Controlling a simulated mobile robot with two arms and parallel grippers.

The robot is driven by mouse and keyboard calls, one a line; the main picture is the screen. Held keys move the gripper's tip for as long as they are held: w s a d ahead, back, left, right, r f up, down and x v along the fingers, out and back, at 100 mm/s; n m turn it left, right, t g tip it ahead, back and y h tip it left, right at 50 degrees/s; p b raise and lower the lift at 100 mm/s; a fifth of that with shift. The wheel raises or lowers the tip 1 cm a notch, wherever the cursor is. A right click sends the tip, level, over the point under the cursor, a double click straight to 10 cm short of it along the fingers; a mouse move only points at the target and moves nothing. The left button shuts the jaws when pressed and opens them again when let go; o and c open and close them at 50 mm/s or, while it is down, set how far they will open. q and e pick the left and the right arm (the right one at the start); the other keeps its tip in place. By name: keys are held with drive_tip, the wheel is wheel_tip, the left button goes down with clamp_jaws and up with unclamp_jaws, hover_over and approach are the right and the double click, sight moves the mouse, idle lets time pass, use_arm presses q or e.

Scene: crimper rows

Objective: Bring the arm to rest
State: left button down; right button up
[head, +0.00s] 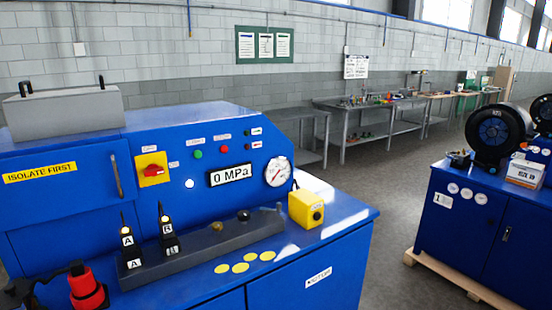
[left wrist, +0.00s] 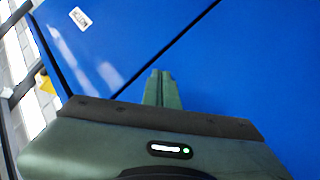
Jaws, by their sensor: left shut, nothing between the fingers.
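My left gripper (left wrist: 160,75) shows in the left wrist view, with its two green fingers together and nothing between them. It is in front of a plain blue cabinet face, apart from it as far as I can tell. I cannot make out the gripper in the head view. My right gripper is in neither view. The blue crimper machine (head: 220,133) fills the left of the head view. Its display (head: 230,174) reads 0 MPa.
A grey rail (head: 205,244) on the machine's top holds black pieces marked A (head: 129,247) and B (head: 168,238). A yellow box (head: 306,209) stands by its right end. A red and black object (head: 88,290) is at lower left. Open floor (head: 390,185) separates the machine from another blue cabinet (head: 470,225).

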use_arm(q)
drive_tip(key=s+a+f+m+g+y+b, duration=0.1)
drive_tip(key=s+a+f+m+g, duration=0.15)
drive_tip(key=s+f, duration=0.9)
drive_tip(key=s+a+f+m+g+b, duration=0.15)
drive_tip(key=s+f+g, duration=0.25)
drive_tip(key=s+f, duration=0.75)
drive_tip(key=s+a+f+m+g, duration=0.1)
drive_tip(key=s+a+f+g, duration=0.1)
drive_tip(key=s+f, duration=0.4)
drive_tip(key=s+a+f+m+g+y, duration=0.1)
drive_tip(key=s+f, duration=0.5)
drive_tip(key=s, duration=0.6)
drive_tip(key=s+a+f+m+g+b, duration=0.1)
drive_tip(key=s+a+f+m+g, duration=0.1)
drive_tip(key=s+a+f, duration=0.3)
drive_tip(key=s+f+g, duration=0.1)
drive_tip(key=s, duration=0.2)
drive_tip(key=shift+s+a+m, duration=0.2)
drive_tip(key=shift+s+m, duration=0.1)
drive_tip(key=shift+s, duration=0.1)
drive_tip(key=shift+w+d, duration=0.1)
drive_tip(key=shift+w, duration=0.05)
